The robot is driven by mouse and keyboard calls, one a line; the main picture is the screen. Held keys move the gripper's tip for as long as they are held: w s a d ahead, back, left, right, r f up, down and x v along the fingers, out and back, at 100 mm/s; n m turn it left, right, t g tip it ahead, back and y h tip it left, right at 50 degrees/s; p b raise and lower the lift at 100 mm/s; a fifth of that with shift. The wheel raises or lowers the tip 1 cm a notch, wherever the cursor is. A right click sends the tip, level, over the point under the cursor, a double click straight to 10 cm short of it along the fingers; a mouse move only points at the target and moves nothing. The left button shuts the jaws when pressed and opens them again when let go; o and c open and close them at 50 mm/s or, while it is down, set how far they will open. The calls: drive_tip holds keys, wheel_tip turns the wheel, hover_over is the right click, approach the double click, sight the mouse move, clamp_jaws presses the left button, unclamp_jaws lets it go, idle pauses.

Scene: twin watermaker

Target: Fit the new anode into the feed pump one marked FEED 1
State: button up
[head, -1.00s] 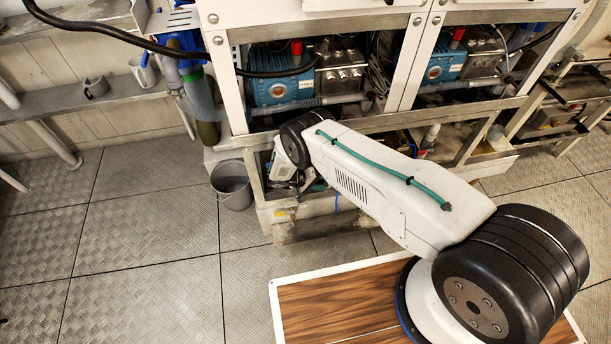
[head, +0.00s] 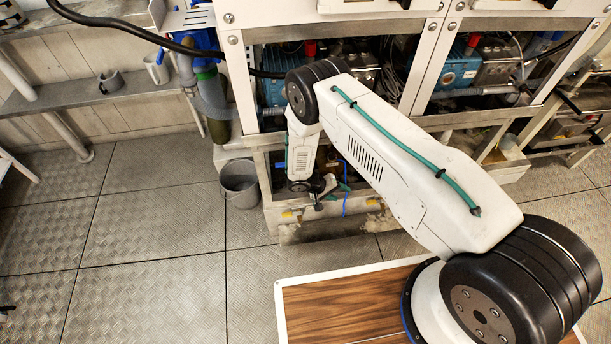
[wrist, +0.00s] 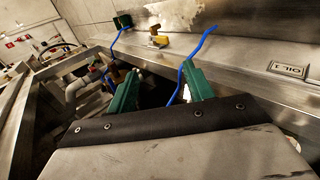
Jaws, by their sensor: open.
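My gripper (wrist: 160,72) is open, with two green fingers spread apart in the wrist view and nothing clearly between them. In the head view its end is low in front of the rack's lower frame, partly hidden by my arm. A blue pump (head: 274,92) stands in the left bay, largely covered by my arm; a red cap (head: 310,48) shows above it. No FEED 1 marking is readable. I cannot make out the new anode in either view.
A metal beam (wrist: 240,62) with a small plate (wrist: 288,70), seemingly reading OIL 1, lies beyond the fingers. A yellow-handled fitting (wrist: 158,40) and blue strands are near. A grey bucket (head: 240,184) stands left of the rack. A second blue pump (head: 455,72) is right. Left floor is clear.

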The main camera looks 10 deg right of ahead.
drive_tip(key=s+d+r+y, duration=0.1)
drive_tip(key=r+y, duration=0.3)
drive_tip(key=r, duration=0.6)
drive_tip(key=s+d+r+y, duration=0.2)
drive_tip(key=r+y, duration=0.3)
drive_tip(key=r, duration=0.5)
drive_tip(key=shift+d, duration=0.6)
